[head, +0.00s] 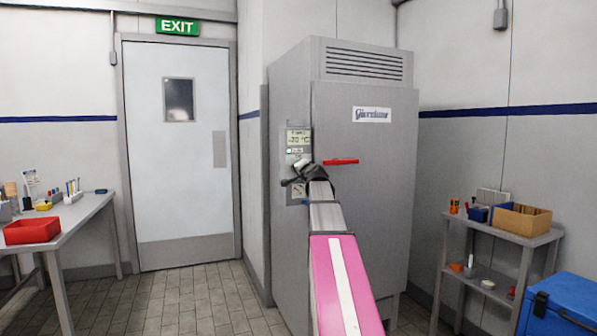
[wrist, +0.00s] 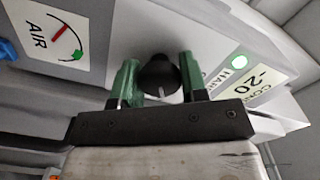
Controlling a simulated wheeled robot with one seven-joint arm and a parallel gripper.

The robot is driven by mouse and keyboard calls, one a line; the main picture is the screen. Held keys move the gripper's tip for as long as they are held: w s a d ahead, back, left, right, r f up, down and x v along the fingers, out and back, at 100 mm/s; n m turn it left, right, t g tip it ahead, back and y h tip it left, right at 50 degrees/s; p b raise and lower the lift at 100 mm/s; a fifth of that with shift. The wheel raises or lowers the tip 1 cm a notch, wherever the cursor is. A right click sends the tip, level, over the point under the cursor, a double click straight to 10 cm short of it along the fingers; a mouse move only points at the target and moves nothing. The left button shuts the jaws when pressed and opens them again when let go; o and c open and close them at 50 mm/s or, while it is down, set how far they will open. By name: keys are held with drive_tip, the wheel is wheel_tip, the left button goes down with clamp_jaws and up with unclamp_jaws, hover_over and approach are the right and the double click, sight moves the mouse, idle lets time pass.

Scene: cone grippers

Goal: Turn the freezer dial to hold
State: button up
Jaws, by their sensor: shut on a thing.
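The tall grey freezer (head: 365,215) stands in the middle of the head view. Its display (head: 298,137) is near the door's left edge. In the wrist view the dial (wrist: 158,72) is a round black knob with a small pale mark on its lower edge. My gripper (wrist: 158,78) has green fingers on both sides of the knob and is shut on it. In the head view my gripper (head: 300,172) is against the panel and covers the dial.
A red handle (head: 341,161) sticks out just right of my gripper. An AIR gauge (wrist: 52,35) is on the panel. A shelf (head: 505,235) with boxes and a blue cooler (head: 560,305) stand right; a bench (head: 75,215) stands left. Floor before the door is clear.

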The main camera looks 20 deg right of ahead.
drive_tip(key=shift+m, duration=0.3)
drive_tip(key=o, duration=0.9)
drive_tip(key=shift+o, duration=0.2)
drive_tip(key=shift+s, duration=0.1)
drive_tip(key=s, duration=1)
drive_tip(key=shift+s+d, duration=0.2)
drive_tip(key=shift+s, duration=0.15)
